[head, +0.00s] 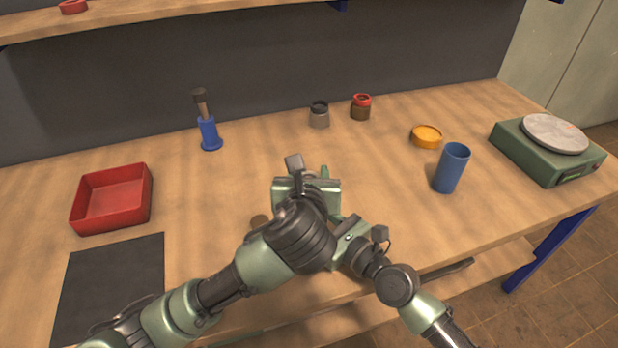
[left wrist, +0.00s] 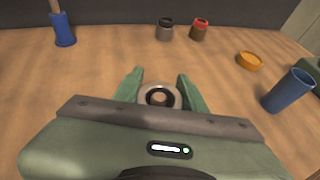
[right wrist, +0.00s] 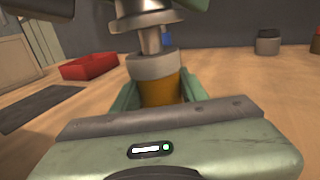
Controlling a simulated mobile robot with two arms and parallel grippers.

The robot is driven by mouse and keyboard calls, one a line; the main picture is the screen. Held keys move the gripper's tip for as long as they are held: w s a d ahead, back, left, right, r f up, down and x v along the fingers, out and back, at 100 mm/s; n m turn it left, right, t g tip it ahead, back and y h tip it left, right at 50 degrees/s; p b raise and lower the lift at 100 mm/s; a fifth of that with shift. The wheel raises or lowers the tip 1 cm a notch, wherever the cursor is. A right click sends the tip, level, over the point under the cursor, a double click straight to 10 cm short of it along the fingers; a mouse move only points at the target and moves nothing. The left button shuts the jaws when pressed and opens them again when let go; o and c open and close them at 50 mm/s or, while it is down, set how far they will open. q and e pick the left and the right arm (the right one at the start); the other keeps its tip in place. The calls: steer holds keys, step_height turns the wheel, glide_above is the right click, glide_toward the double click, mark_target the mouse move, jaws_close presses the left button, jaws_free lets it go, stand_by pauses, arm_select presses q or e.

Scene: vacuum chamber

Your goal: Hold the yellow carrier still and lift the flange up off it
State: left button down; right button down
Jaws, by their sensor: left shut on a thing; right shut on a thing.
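The yellow carrier (right wrist: 160,91) stands upright in the right wrist view, with a grey round collar at its top. My right gripper (right wrist: 157,98) is shut on it, one finger on each side. The metal flange (right wrist: 151,38) is above it, a stepped upright piece whose narrow lower part reaches down to the grey collar. I cannot tell whether it still sits in the carrier. In the left wrist view the flange (left wrist: 159,97) shows from above as a ring with a dark hole. My left gripper (left wrist: 158,90) is shut on it. In the head view my arms hide both parts.
A red tray (head: 112,199) and a dark mat (head: 110,285) lie at left. A blue holder with a tool (head: 210,134), two small jars (head: 319,116) (head: 361,108), an orange dish (head: 426,136), a blue cup (head: 451,169) and a green scale (head: 546,150) stand around clear bench.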

arm_select(q)
steer(key=shift+r, duration=2.9)
arm_select(e)
steer(key=c, duration=0.7)
jaws_free()
